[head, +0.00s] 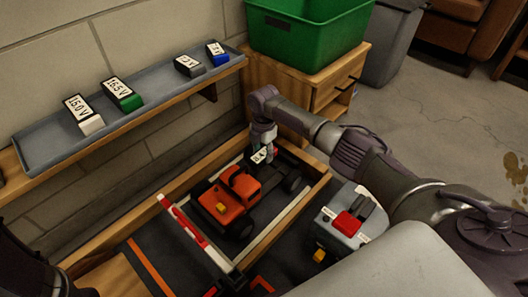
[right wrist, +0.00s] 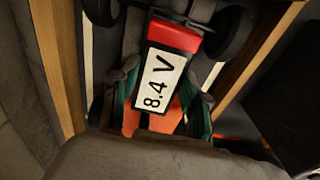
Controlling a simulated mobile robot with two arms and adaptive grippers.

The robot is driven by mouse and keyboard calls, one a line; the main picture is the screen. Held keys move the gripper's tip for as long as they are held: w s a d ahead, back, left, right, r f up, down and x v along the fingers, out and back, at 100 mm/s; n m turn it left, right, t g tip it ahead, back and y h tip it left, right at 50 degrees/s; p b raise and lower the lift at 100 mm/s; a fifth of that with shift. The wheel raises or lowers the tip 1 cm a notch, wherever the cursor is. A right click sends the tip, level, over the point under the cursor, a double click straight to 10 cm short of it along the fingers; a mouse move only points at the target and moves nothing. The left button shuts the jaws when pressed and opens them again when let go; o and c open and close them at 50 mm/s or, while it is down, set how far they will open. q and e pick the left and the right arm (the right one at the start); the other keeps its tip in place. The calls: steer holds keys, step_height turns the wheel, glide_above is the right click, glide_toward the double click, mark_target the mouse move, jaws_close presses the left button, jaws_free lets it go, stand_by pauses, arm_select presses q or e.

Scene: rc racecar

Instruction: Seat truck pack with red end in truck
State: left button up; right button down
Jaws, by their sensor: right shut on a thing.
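The orange truck (head: 222,208), with a black chassis and wheels, stands in the wooden-edged bay in the head view. My right gripper (head: 262,143) is over the rear of the truck, pointing down, shut on the truck pack (head: 259,156). In the right wrist view the pack (right wrist: 160,75) has a white "8.4 V" label and a red end, between the greenish fingers of my right gripper (right wrist: 163,100). The truck's dark chassis and wheels lie around and below it. I cannot tell whether the pack touches the truck. My left gripper is out of view.
A grey shelf tray (head: 45,148) holds several labelled packs with white, green, dark and blue ends. A red-and-white barrier (head: 183,222) stands left of the truck. A grey box with a red top (head: 348,222) stands to the right. A green bin (head: 300,38) is behind.

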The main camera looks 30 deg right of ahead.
mark_target(264, 153)
steer(key=shift+r, duration=0.15)
steer(key=shift+f+b, duration=2)
steer(key=shift+f, duration=1.05)
steer(key=shift+p, duration=0.45)
steer(key=shift+f+b, duration=1.05)
steer(key=shift+f, duration=0.2)
steer(key=shift+c, duration=2.4)
jaws_free()
step_height(264, 153, up, 12)
steer(key=shift+d+r, duration=0.1)
steer(key=shift+d, duration=0.05)
